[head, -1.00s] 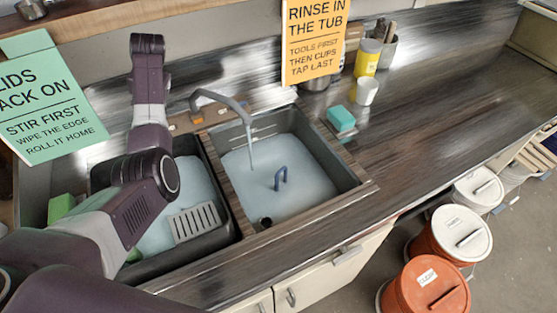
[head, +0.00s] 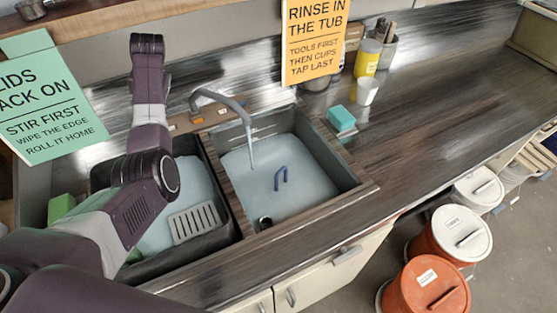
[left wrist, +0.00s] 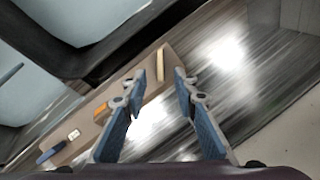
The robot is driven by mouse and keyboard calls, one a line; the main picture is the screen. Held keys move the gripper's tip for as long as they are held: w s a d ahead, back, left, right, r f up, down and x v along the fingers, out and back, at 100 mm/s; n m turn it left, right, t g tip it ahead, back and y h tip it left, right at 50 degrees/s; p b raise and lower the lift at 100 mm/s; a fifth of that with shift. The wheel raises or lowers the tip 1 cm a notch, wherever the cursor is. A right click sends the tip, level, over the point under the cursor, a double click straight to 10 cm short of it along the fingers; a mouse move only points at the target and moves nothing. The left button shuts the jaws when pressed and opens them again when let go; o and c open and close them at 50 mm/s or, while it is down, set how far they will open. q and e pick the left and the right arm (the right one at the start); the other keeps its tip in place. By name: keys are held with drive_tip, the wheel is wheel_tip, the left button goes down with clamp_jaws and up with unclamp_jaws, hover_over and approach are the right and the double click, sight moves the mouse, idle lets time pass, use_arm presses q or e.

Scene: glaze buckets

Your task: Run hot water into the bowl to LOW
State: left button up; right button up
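The right sink bowl (head: 318,150) holds pale blue water (head: 305,190). A thin stream (head: 250,145) runs into it from the grey tap spout (head: 222,98). A blue loop handle (head: 281,178) stands in the water. I cannot make out a LOW mark. A wooden strip (left wrist: 90,125) behind the bowls carries an orange piece (left wrist: 104,108), a blue-ended lever (left wrist: 50,151) and a pale stick (left wrist: 160,65). My left gripper (left wrist: 160,78) is open and empty above the strip; my arm hides it in the head view. My right gripper is out of view.
The left bowl (head: 225,232) holds pale liquid and a slotted grey plate (head: 195,222). A teal sponge (head: 341,118), a white cup (head: 367,92) and a yellow jar (head: 367,58) stand right of the bowls. The right counter is clear. Lidded buckets (head: 430,288) stand on the floor.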

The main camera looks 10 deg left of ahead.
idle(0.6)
use_arm(q)
drive_tip(key=a+f+t+b, duration=0.1)
drive_tip(key=f+b, duration=0.1)
drive_tip(key=b, duration=0.2)
drive_tip(key=f+t+b, duration=0.1)
drive_tip(key=f+b, duration=0.1)
drive_tip(key=b, duration=0.2)
drive_tip(key=a+f+b, duration=0.1)
drive_tip(key=f+b, duration=0.1)
drive_tip(key=b, duration=0.2)
drive_tip(key=shift+w+a+f+t, duration=0.3)
drive_tip(key=shift+w+t, duration=0.05)
drive_tip(key=shift+t, duration=0.05)
clamp_jaws()
